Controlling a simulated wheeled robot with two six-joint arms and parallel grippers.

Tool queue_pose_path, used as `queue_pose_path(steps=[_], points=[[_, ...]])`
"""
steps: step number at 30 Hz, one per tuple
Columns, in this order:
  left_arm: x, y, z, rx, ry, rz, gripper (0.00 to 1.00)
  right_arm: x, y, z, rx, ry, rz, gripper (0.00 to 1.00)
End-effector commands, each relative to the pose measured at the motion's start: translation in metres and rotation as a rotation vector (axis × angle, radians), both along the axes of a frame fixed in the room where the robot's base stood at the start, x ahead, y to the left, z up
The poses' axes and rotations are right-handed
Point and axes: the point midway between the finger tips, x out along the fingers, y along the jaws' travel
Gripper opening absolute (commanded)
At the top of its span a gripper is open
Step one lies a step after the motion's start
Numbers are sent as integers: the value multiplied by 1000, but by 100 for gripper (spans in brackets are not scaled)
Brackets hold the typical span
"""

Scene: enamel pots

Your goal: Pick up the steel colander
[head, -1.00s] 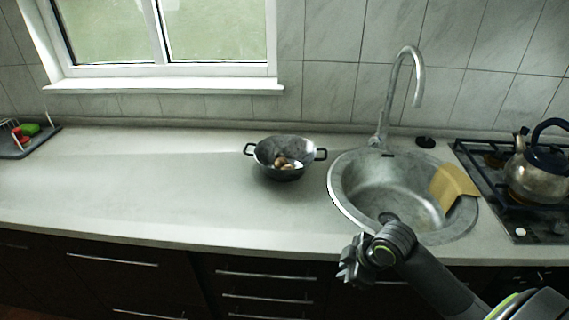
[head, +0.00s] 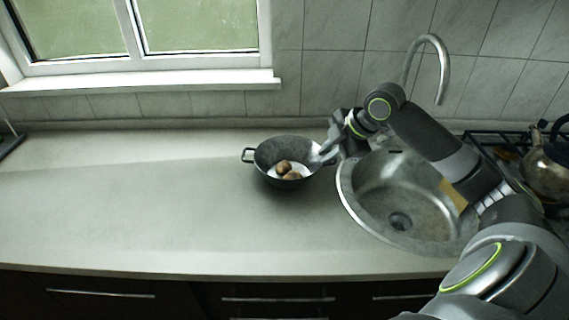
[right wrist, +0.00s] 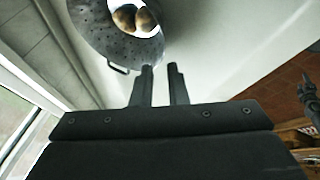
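The steel colander (head: 270,173) stands upright on the counter left of the sink, with a few brown, round things inside. My right gripper (head: 324,152) is at the colander's right rim. In the right wrist view, the colander (right wrist: 92,28) is at top left with a handle at its lower edge. The two fingers of my right gripper (right wrist: 161,72) are apart, with nothing seen between them, and the handle lies left of them. My left gripper is not in view.
The sink (head: 375,228) with its curved tap (head: 443,75) is right of the colander, partly under my right arm. A kettle (head: 548,168) stands on the hob at far right. The counter (head: 130,205) left of the colander is clear. The tiled wall and window are behind.

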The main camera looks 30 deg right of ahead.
Motion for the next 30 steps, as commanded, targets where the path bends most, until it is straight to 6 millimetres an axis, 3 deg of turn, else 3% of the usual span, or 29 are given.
queue_pose_path(steps=[6, 9, 20, 30], points=[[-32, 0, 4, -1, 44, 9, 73, 13, 9, -25, 6, 2, -1, 14], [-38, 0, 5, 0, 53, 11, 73, 20, 14, -37, 7, 4, -1, 14], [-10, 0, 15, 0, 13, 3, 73, 45, 27, -83, 5, 2, -2, 14], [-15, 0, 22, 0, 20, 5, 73, 56, 34, -103, 4, 4, -3, 14]])
